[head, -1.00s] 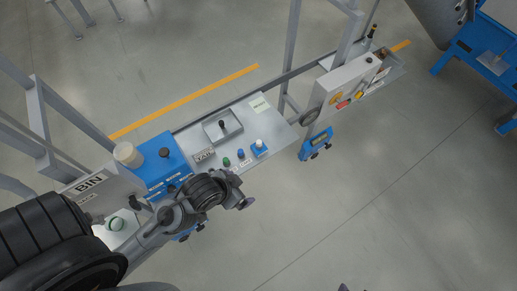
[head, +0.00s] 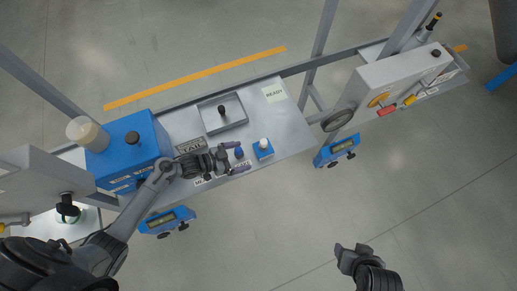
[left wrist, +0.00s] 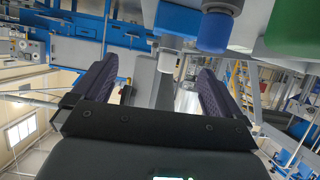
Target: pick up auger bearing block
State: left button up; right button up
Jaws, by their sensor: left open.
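A small blue block with a white cylindrical top (head: 263,149), which I take for the auger bearing block, stands on the grey bench panel (head: 292,140). My left gripper (head: 236,157) is open and empty, just left of the block and apart from it. In the left wrist view, my fingers (left wrist: 155,82) are spread, with the blue block (left wrist: 178,20) and its white top beyond them. A blue peg (head: 239,153) is by the left fingertips. My right gripper (head: 351,251) shows at the bottom, over the floor; its jaw state is unclear.
A shallow tray with a black knob (head: 221,112) and a READY label (head: 274,93) lie behind. A large blue box (head: 131,158) stands left. In the left wrist view, a blue peg (left wrist: 216,32) and green peg (left wrist: 292,28) are close. A grey control box (head: 390,80) stands right.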

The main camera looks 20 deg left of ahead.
aim_at(260, 147)
pick_arm(q)
jog(key=shift+w+a+f+b, duration=0.2)
jog(key=shift+w+f+b, duration=0.25)
jog(key=shift+w+b, duration=0.25)
jog(key=shift+w+d+f, duration=0.1)
jog(key=shift+w+d, duration=0.05)
jog(key=shift+w, duration=0.15)
jog(key=shift+t, duration=0.3)
jog(key=b+x, duration=0.4)
jog(key=x, duration=0.1)
jog(key=shift+w, duration=0.15)
jog(key=b+x, duration=0.4)
jog(key=shift+w, duration=0.15)
jog(key=shift+w+d+f+b, duration=0.1)
jog(key=shift+w+d+b, duration=0.25)
jog(key=shift+b, duration=0.2)
pick_arm(e)
notch_tip(260, 147, down, 12)
jog(key=shift+s+r, duration=0.15)
jog(key=shift+s, duration=0.2)
